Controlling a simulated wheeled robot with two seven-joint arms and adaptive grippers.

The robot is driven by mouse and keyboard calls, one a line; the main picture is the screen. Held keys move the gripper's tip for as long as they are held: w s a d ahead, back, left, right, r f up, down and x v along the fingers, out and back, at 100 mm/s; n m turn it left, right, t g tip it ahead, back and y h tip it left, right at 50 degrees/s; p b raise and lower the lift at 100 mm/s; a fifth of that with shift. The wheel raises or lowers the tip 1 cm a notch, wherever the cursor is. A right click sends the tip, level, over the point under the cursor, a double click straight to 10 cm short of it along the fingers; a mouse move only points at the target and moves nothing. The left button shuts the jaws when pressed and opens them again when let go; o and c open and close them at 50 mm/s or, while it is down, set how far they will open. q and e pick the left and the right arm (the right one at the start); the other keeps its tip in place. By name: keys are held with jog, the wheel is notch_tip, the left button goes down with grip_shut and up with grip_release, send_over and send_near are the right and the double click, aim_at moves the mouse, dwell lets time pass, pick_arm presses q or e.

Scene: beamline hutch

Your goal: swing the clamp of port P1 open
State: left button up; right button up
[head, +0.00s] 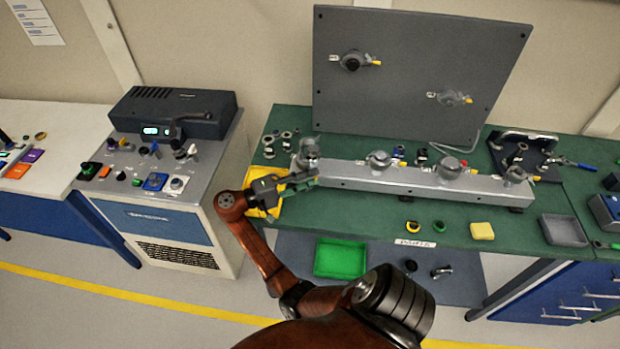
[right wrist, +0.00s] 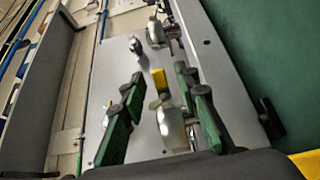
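A long grey manifold (head: 350,178) lies on the green bench with several round metal ports along its top. The leftmost port (head: 309,152) stands by my right gripper (head: 304,181); its label cannot be read, so I cannot confirm it is P1. In the right wrist view the right gripper (right wrist: 160,84) is open, one green finger on each side of a yellow-tipped clamp lever (right wrist: 159,80). The silver clamp body (right wrist: 173,128) shows below the tip. I see no clear contact between fingers and lever. My left gripper is not in view.
A grey upright panel (head: 415,95) stands behind the manifold. Loose rings (head: 270,140) lie at the bench's left end. A yellow block (head: 482,231) and a grey tray (head: 563,230) sit at the front right. A green tray (head: 340,258) is on the lower shelf.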

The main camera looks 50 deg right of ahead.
jog(key=v, duration=1.1)
jog(key=shift+w+a, duration=0.15)
jog(key=shift+a, duration=0.2)
jog(key=shift+c, duration=0.4)
